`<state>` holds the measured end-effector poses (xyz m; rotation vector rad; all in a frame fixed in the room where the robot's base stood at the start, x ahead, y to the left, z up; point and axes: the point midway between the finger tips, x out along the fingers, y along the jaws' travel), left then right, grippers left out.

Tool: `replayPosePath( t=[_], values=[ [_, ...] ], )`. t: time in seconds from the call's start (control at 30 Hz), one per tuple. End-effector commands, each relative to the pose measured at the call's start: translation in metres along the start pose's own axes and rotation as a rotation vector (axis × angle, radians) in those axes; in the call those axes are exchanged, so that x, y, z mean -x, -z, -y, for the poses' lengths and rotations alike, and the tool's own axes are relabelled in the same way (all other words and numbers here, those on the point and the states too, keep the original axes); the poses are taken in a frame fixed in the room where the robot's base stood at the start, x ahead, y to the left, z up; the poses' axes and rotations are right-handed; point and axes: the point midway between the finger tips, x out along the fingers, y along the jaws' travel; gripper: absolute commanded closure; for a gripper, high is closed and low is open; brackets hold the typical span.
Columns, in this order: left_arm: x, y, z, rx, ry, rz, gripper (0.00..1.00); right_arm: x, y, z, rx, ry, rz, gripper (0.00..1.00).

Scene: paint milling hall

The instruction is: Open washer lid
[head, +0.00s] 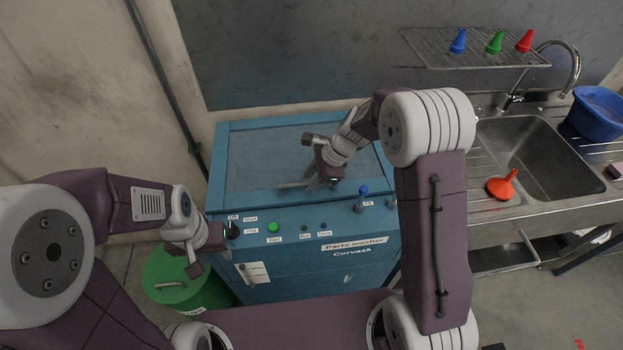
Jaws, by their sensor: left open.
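The blue parts washer (310,262) stands in the middle of the head view, labelled "Parts washer Corvask". Its lid (262,155), a blue frame around a grey panel, lies flat and closed on top. A grey bar handle (294,185) runs along the lid's front edge. My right gripper (326,182) is over the right part of this handle. I cannot tell whether its fingers are around the bar or just above it. My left gripper (212,252) is open and empty at the washer's front left corner, close to the black knob (232,230).
The front panel has a green button (272,227) and a blue-topped valve (363,192). A green bin (165,283) stands at the left. A wall stands behind.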

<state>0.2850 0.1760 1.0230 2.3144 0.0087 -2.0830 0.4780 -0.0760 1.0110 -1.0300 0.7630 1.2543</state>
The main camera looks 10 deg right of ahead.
Motion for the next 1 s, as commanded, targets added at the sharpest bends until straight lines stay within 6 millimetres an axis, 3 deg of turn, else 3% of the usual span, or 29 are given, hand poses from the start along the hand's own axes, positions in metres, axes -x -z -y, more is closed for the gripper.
replayPosePath(
  t=[0.13, 0.27, 1.0],
  values=[
    [0.0, 0.0, 0.0, 0.0, 0.0, 0.0, 0.57, 0.0001, -0.0002, 0.0, 0.001, 0.0, 0.0, 0.66],
    [0.0, 0.0, 0.0, 0.0, 0.0, 0.0, 0.57, 0.0001, -0.0003, -0.0001, 0.001, 0.0, 0.0, 0.99],
    [0.0001, 0.0, 0.0, 0.0, 0.0, 0.0, 0.57, 0.0005, 0.0, -0.0001, 0.001, -0.001, 0.0, 1.0]
  ],
)
